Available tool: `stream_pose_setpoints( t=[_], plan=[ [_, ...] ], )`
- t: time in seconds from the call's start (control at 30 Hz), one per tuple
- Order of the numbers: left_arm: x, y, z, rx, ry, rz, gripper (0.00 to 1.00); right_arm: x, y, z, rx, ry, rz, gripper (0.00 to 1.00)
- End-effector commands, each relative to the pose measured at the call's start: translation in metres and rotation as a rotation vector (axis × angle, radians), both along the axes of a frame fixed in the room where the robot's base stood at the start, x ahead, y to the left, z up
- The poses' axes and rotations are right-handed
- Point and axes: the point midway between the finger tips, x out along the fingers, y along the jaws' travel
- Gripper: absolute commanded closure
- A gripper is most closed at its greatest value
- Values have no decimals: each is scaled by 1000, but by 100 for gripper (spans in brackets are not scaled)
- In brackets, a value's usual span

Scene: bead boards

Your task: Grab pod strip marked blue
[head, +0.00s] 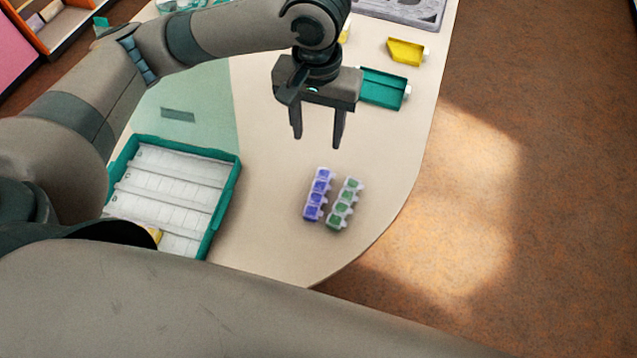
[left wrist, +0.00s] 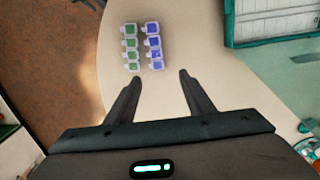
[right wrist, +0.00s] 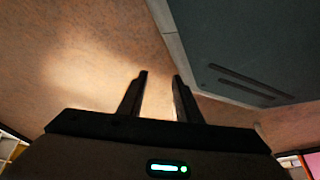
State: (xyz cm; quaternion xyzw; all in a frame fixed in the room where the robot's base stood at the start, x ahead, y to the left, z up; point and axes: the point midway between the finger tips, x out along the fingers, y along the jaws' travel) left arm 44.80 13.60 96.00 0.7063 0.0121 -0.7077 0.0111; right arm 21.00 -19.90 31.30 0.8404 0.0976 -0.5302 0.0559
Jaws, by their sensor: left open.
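The blue-marked pod strip (head: 317,195) lies on the pale table, with several blue pods in a row. It also shows in the left wrist view (left wrist: 154,46). A green-marked pod strip (head: 344,204) lies beside it, to its right in the head view and to its left in the left wrist view (left wrist: 131,46). My left gripper (head: 318,142) is open and empty, beyond and above the two strips in the head view. In the left wrist view both strips lie ahead of its fingertips. My right gripper (right wrist: 160,74) shows only in the right wrist view, fingers apart, over the floor.
A teal-rimmed tray (head: 239,185) with white compartments stands to the left of the strips. A teal bin (head: 384,88) and a yellow bin (head: 405,52) sit farther back. The curved table edge is close right of the strips.

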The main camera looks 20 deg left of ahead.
Motion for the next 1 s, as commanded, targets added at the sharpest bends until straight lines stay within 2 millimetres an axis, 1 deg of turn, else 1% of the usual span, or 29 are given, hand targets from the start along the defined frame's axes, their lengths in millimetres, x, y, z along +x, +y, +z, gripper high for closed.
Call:
stream_pose_setpoints(
  t=[0.27,0.37,0.43,0.57,0.9,1.0],
  plan=[
    [0,0,-1,-1,1,0,52,0,0,0,0,1,0,69],
    [0,0,-6,-2,2,0,52,-1,0,0,0,1,0,69],
    [0,0,-13,-1,2,0,52,-1,0,0,0,2,0,69],
    [-1,0,-31,0,4,1,52,-2,-1,0,-1,6,0,69],
    [-1,-1,-92,0,3,2,52,-11,-3,-2,-7,25,0,69],
    [-1,-1,-106,-1,2,1,52,-13,-4,-3,-9,32,-1,69]
  ],
)
